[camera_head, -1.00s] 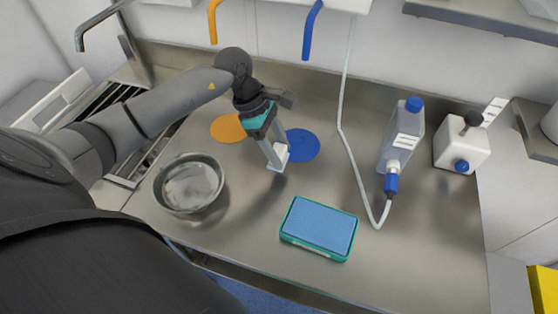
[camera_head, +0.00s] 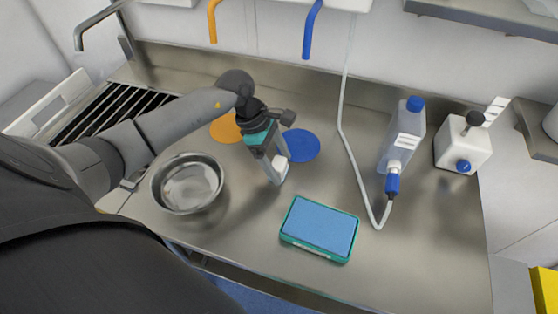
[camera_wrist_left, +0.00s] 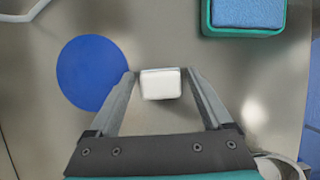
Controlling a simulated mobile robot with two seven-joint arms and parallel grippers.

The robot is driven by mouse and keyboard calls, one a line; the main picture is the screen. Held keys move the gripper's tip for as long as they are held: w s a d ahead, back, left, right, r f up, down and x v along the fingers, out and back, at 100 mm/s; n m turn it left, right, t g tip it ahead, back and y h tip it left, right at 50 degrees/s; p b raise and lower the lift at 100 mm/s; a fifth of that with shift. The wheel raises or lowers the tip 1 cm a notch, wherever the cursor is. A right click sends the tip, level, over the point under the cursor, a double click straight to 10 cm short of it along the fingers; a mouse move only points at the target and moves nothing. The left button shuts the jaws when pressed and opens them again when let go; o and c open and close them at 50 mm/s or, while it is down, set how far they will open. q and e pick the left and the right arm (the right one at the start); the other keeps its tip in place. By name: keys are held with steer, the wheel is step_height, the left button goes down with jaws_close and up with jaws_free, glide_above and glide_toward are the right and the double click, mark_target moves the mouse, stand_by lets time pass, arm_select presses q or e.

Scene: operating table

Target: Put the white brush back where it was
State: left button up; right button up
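The white brush (camera_head: 281,173) is a small pale block at the fingertips of my left gripper (camera_head: 275,168), over the steel worktop just in front of the blue disc (camera_head: 301,145). In the left wrist view the brush (camera_wrist_left: 161,84) sits between the two fingertips of the left gripper (camera_wrist_left: 161,74). Narrow gaps show on both sides of it, so the fingers look open around it. I cannot tell whether the brush touches the worktop. My right gripper is not in view.
A metal bowl (camera_head: 188,184) stands to the left and a teal-rimmed box with a blue pad (camera_head: 320,227) at front right. An orange disc (camera_head: 224,129) lies behind the arm. A bottle (camera_head: 402,138), white container (camera_head: 462,147) and hanging tube (camera_head: 347,150) are right. Worktop between is bare.

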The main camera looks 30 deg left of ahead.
arm_select(q)
steer(key=shift+r, duration=0.1)
steer(key=v, duration=1.2)
steer(key=shift+a+p, duration=0.1)
steer(key=shift+p, duration=0.2)
